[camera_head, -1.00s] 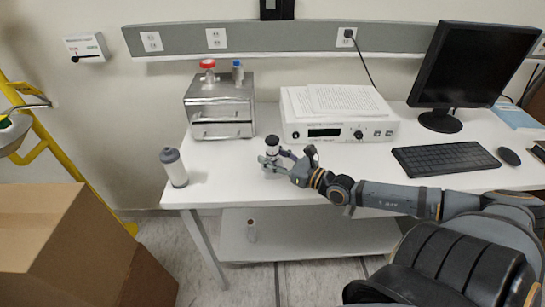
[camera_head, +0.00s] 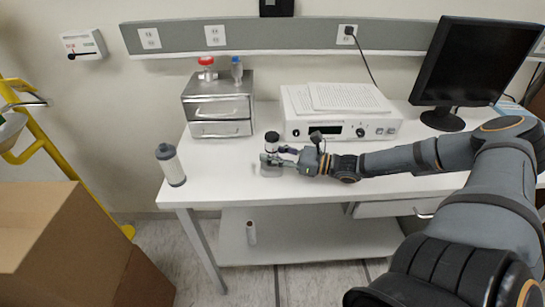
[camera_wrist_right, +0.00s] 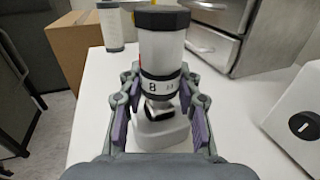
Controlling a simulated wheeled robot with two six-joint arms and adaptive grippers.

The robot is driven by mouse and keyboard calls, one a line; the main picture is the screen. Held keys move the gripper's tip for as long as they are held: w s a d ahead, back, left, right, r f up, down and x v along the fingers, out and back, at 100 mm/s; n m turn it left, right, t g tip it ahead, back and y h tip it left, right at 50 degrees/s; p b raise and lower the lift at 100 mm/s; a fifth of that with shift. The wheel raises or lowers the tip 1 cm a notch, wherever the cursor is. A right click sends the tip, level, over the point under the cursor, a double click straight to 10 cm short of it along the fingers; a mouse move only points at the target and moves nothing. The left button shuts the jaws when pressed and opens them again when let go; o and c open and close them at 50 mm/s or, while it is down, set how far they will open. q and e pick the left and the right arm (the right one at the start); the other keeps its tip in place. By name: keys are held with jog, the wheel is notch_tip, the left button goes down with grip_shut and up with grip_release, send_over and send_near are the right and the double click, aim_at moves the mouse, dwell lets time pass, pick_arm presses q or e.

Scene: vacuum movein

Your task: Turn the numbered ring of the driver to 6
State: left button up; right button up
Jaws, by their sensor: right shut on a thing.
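The driver (camera_head: 271,138) stands upright on the white bench, with a dark cap and pale body, in a white base (camera_head: 270,172). It also shows in the right wrist view (camera_wrist_right: 162,48), cap at the top. Its numbered ring (camera_wrist_right: 152,88) is a pale band with black edges; an 8 faces the wrist camera, and a second mark to its right is too small to read. My right gripper (camera_wrist_right: 160,84) is shut on the driver at the ring's height, one finger on each side. In the head view the right gripper (camera_head: 274,158) reaches it from the right. My left gripper is not in view.
A grey-capped bottle (camera_head: 170,166) stands left of the driver. A metal drawer unit (camera_head: 218,108) and a white instrument (camera_head: 300,122) with knobs stand behind. A keyboard-free stretch of bench (camera_head: 215,170) lies between bottle and driver. A cardboard box (camera_head: 40,235) is at left.

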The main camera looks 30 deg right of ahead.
jog(key=o, duration=1.2)
